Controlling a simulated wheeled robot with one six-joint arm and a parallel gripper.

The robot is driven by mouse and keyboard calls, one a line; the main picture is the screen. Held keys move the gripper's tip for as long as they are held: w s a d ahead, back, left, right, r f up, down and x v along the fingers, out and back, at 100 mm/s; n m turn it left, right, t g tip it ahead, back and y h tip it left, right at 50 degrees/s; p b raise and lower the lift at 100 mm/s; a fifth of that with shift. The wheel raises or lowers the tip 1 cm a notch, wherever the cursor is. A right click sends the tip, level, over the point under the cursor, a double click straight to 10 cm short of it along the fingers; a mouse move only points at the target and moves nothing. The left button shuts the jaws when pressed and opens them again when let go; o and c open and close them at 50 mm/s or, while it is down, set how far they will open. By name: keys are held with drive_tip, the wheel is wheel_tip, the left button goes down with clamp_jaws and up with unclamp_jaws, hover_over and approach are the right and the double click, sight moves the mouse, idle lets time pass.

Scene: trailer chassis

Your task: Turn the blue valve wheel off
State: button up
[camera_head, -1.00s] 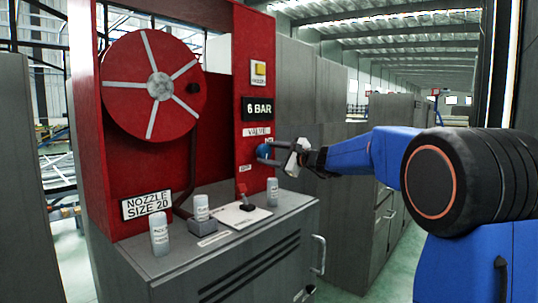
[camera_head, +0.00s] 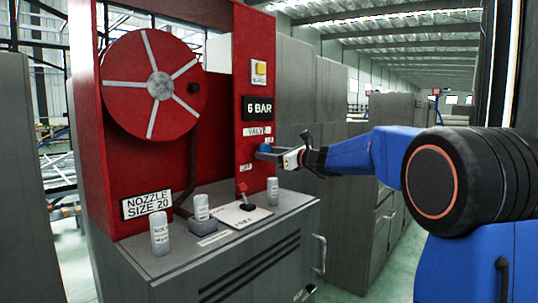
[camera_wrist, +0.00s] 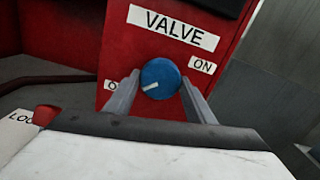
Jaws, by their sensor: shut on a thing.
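The blue valve wheel (camera_wrist: 161,76) sits on the red panel below the "VALVE" label (camera_wrist: 172,27). Its white mark points to the lower left, toward the partly hidden label (camera_wrist: 110,86) at the left. The "ON" label (camera_wrist: 202,65) is at the wheel's upper right. My gripper (camera_wrist: 160,92) is shut on the wheel, one finger on each side of it. In the head view, my gripper (camera_head: 266,151) reaches the panel from the right, and the wheel (camera_head: 265,147) shows partly between the fingers.
A red hose reel (camera_head: 154,85) is at the left of the panel. Below, a grey cabinet top (camera_head: 225,241) carries a red-handled lever (camera_head: 242,190) and several grey cylinders (camera_head: 159,233). A "6 BAR" sign (camera_head: 258,108) is above the valve.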

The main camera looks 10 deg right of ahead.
drive_tip(key=shift+f, duration=0.15)
idle(0.3)
drive_tip(key=o, duration=1)
drive_tip(key=shift+o, duration=0.2)
drive_tip(key=v, duration=1.7)
drive_tip(key=shift+s+d, duration=0.15)
drive_tip(key=s+a+f+n+g+h, duration=0.1)
drive_tip(key=s+a+f+n+g, duration=0.1)
drive_tip(key=s+a+f+n, duration=0.4)
drive_tip(key=s+a+f+n+g+h, duration=0.1)
drive_tip(key=s+a+f+n+g, duration=0.15)
drive_tip(key=s+f, duration=0.4)
drive_tip(key=s+a+f+n+g+h, duration=0.1)
drive_tip(key=s+a+f+n+g, duration=0.25)
drive_tip(key=s, duration=0.45)
drive_tip(key=s+d+f+n+g+h, duration=0.1)
drive_tip(key=s+d+f+n+h, duration=0.2)
drive_tip(key=s+f+n, duration=0.4)
drive_tip(key=s+d+f+n+h, duration=0.4)
drive_tip(key=s+f+n, duration=0.3)
drive_tip(key=s, duration=0.7)
wheel_tip(320, 180, down, 2)
drive_tip(key=shift+d+f+n+g+h, duration=0.1)
drive_tip(key=shift+d+n+g+h, duration=0.2)
drive_tip(key=shift+d+n+g, duration=0.15)
